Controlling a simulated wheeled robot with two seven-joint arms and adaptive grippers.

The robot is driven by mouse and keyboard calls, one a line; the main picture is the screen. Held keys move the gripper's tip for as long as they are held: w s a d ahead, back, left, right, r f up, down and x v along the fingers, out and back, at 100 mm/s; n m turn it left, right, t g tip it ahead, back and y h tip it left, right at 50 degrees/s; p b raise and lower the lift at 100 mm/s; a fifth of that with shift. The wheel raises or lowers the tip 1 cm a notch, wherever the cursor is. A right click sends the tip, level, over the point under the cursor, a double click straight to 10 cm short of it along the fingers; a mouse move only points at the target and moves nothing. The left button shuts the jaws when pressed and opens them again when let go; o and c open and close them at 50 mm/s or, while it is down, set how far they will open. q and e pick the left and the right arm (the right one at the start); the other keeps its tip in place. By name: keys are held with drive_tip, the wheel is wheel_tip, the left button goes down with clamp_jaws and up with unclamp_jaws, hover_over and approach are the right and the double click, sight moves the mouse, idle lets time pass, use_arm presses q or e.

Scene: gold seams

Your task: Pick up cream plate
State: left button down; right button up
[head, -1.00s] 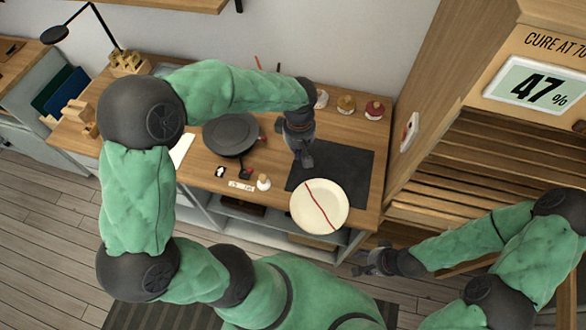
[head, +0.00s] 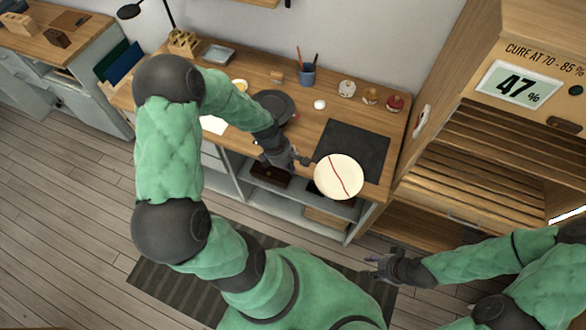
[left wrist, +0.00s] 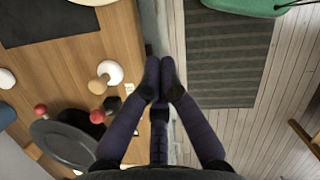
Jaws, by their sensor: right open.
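The cream plate (head: 338,177) with a red line across it lies at the front edge of the dark mat (head: 352,150) and appears to overhang the bench's front edge. My left gripper (head: 303,160) is just left of the plate, near the bench's front edge, apart from it as far as I can tell. In the left wrist view its fingertips (left wrist: 160,65) are together with nothing between them. A pale sliver at that view's top edge may be the plate. My right gripper (head: 370,264) is open and empty, low in front of the bench.
A dark round turntable-like disc (head: 273,107) stands behind my left forearm. A white wood-topped object (left wrist: 110,73) is near my left fingers. Small jars (head: 370,97) and a blue cup (head: 307,74) stand at the back. A slatted wooden cabinet (head: 490,150) bounds the right.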

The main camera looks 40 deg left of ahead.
use_arm(q)
drive_tip(key=w+d+f, duration=0.3)
drive_tip(key=d+f, duration=0.2)
drive_tip(key=f, duration=0.2)
drive_tip(key=shift+w+d+b, duration=0.15)
drive_tip(key=shift+b, duration=0.3)
